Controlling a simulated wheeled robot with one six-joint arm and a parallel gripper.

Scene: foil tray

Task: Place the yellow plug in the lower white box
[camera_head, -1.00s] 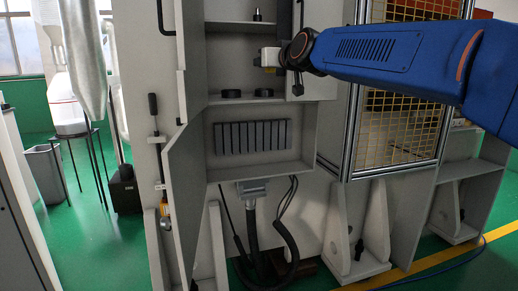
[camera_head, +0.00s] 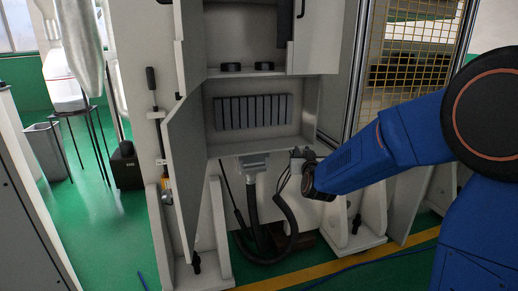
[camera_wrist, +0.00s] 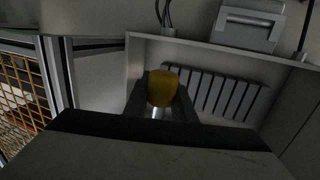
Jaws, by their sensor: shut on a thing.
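The yellow plug (camera_wrist: 161,88) is between the two dark fingers of my gripper (camera_wrist: 162,104) in the wrist view, with a pale metal stem below its yellow body. In the head view my gripper (camera_head: 300,158) is just below and right of the lower white box, and the plug cannot be made out there. The lower white box (camera_head: 307,112) is an open-fronted compartment with a dark slotted block (camera_head: 252,112) on its back wall. In the wrist view the box appears upside down, its wall (camera_wrist: 150,50) beyond the plug.
An open door panel (camera_head: 186,165) stands left of the box. A grey connector (camera_head: 254,160) with a thick black cable hangs beneath it. Two dark round pieces (camera_head: 231,67) lie on the shelf above. A yellow mesh guard (camera_head: 415,50) stands to the right.

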